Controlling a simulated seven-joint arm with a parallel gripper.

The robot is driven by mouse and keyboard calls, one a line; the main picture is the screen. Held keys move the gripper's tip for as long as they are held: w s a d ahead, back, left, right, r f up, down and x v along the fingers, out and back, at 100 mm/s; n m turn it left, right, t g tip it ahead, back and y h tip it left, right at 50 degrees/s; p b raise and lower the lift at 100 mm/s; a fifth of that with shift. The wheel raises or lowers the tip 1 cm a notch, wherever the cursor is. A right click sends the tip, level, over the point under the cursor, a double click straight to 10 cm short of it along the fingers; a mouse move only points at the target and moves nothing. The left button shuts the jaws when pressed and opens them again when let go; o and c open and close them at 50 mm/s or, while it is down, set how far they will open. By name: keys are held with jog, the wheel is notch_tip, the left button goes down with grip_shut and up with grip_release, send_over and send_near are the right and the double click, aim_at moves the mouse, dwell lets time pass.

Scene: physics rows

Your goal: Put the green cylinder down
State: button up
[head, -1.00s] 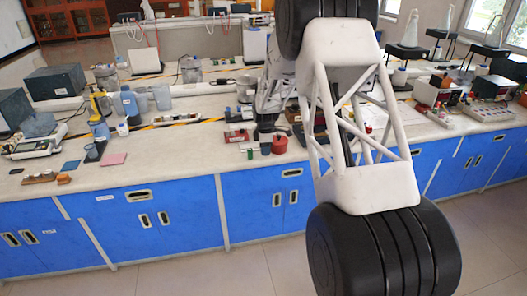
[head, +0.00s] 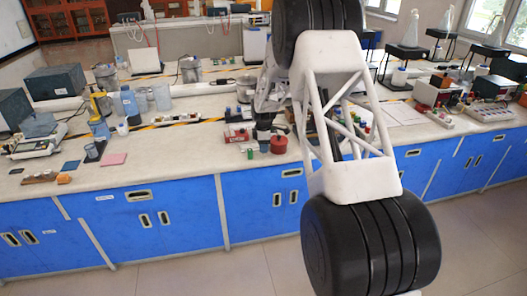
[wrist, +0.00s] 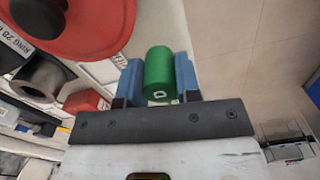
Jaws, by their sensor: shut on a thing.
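The green cylinder (wrist: 158,72) is between the two blue fingers of my gripper (wrist: 158,80) in the wrist view. The fingers are shut on its sides. In the head view my gripper (head: 264,143) is small and low over the front part of the bench, just left of a round red object (head: 279,144). The cylinder is hard to make out there among small dark and green shapes. I cannot tell whether its underside touches the bench.
The red object also fills the upper left of the wrist view (wrist: 85,25), close to the left finger. A grey ring-shaped part (wrist: 40,78) and a small red block (wrist: 86,101) are nearby. The floor shows beyond the bench edge. The bench front (head: 190,165) is clear to the left.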

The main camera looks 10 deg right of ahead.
jog(key=shift+f, duration=1.2)
jog(key=shift+f, duration=0.1)
jog(key=o, duration=1)
notch_tip(320, 180, up, 12)
jog(key=shift+r, duration=0.1)
